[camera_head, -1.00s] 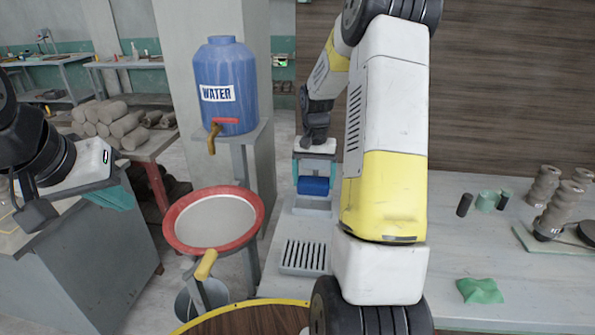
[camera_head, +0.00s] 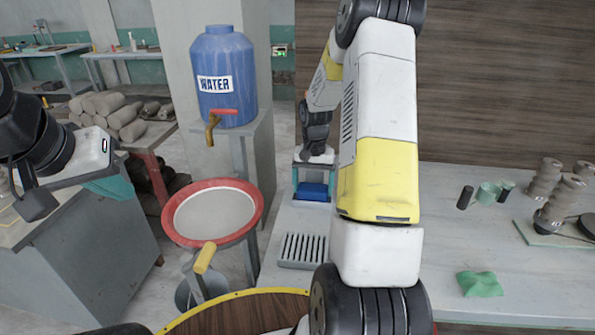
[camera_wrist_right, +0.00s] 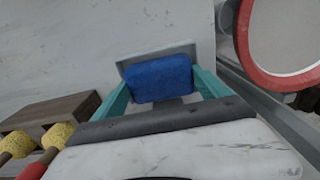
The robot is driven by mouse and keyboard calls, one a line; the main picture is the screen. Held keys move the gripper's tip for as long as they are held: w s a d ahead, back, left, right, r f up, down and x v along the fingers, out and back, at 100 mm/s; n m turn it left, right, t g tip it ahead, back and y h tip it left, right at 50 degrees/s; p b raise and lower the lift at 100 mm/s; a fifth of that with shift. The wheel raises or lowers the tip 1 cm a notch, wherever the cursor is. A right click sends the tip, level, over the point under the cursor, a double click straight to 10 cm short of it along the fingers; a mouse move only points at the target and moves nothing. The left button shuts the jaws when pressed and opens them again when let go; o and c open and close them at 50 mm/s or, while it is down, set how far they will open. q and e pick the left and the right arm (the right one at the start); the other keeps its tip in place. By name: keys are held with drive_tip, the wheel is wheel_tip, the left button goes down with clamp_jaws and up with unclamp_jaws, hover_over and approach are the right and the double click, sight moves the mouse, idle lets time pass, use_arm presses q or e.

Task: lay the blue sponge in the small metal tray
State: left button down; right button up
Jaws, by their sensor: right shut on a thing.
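The blue sponge (camera_head: 314,191) is between the teal fingers of my right gripper (camera_head: 313,186), which is shut on it. The wrist view also shows the sponge (camera_wrist_right: 160,78) between the fingers. The small metal tray (camera_wrist_right: 150,55) is grey, and its edge shows just beyond and under the sponge in the wrist view. The sponge is over the tray and low; I cannot tell whether it touches the tray's floor. In the head view the tray is mostly hidden by the sponge and gripper. My left gripper (camera_head: 108,187) is at the far left, away from the sponge; its fingers are partly hidden.
A slotted grey rack (camera_head: 303,250) lies nearer on the bench. A blue water barrel (camera_head: 225,80) and red-rimmed basin (camera_head: 212,184) stand left. A green lump (camera_head: 480,284) and stacked clay pieces (camera_head: 560,195) are at right. The wrist view shows yellow-headed tools (camera_wrist_right: 57,135).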

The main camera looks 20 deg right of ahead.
drive_tip(key=shift+f, duration=0.1)
drive_tip(key=o, duration=1.3)
wheel_tip(320, 180, up, 8)
drive_tip(key=shift+f, duration=0.1)
drive_tip(key=s+a+r+n+t, duration=0.15)
drive_tip(key=s+a+r, duration=0.25)
drive_tip(key=r, duration=0.5)
drive_tip(key=s+a+r+n+t, duration=0.1)
drive_tip(key=s+a+r, duration=0.2)
drive_tip(key=s, duration=0.3)
drive_tip(key=s+a+r+n+t+y, duration=0.1)
drive_tip(key=s+a+r+n+t, duration=0.1)
drive_tip(key=s, duration=0.5)
drive_tip(key=s+a+r+n+t+y, duration=0.1)
drive_tip(key=s+a+r, duration=0.3)
drive_tip(key=s, duration=0.3)
drive_tip(key=shift+r+t, duration=0.35)
drive_tip(key=shift+r, duration=0.05)
